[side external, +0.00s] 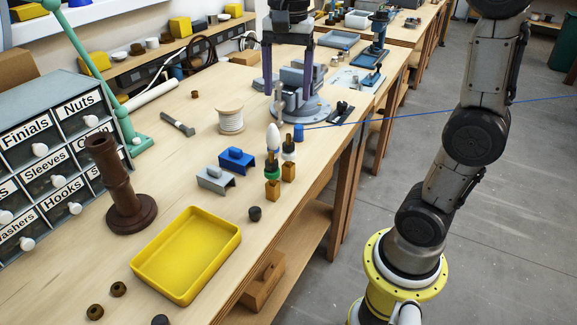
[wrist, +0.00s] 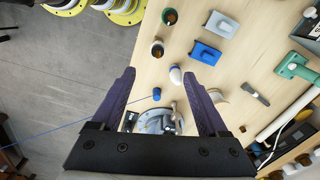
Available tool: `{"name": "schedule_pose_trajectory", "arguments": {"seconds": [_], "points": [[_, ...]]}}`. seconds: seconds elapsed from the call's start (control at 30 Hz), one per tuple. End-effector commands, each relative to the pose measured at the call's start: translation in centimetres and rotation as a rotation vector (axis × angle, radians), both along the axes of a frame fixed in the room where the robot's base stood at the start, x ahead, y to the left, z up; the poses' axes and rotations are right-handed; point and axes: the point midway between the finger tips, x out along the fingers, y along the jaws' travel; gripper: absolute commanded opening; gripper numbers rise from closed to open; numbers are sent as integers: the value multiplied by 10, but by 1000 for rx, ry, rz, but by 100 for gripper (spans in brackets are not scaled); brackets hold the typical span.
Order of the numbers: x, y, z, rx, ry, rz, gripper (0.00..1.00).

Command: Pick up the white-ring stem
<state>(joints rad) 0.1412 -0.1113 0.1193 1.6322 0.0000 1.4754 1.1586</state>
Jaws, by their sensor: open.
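The white-ring stem (side external: 289,158) stands upright on a small brass-coloured block, right of a green-ring stem (side external: 272,175). In the wrist view I take it to be the round end (wrist: 157,48) beyond my fingertips, with the green-ring stem (wrist: 170,17) farther up; the ring colours are hard to tell there. My gripper (side external: 287,90) is open and empty, its purple fingers pointing down near the grey vise, behind the stems. In the wrist view, my gripper (wrist: 160,77) has its fingers wide apart.
A white bulb-shaped piece (side external: 272,137) and a blue spool (side external: 298,132) with a blue thread stand close behind the stems. Blue (side external: 236,160) and grey (side external: 215,179) brackets lie to the left. The grey vise (side external: 300,103) is behind. A yellow tray (side external: 236,238) is in front.

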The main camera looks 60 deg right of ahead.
Motion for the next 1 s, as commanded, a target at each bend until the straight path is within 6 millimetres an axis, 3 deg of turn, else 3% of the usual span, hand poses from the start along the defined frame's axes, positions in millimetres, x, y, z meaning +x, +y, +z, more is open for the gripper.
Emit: {"name": "schedule_pose_trajectory", "arguments": {"seconds": [0.23,0.5,0.83,1.0], "points": [[3,-5,-29,5,32,-11,77],[3,-4,-78,5,29,-9,77],[2,-5,-105,5,29,-9,77],[0,-7,-130,4,30,-9,77]]}}
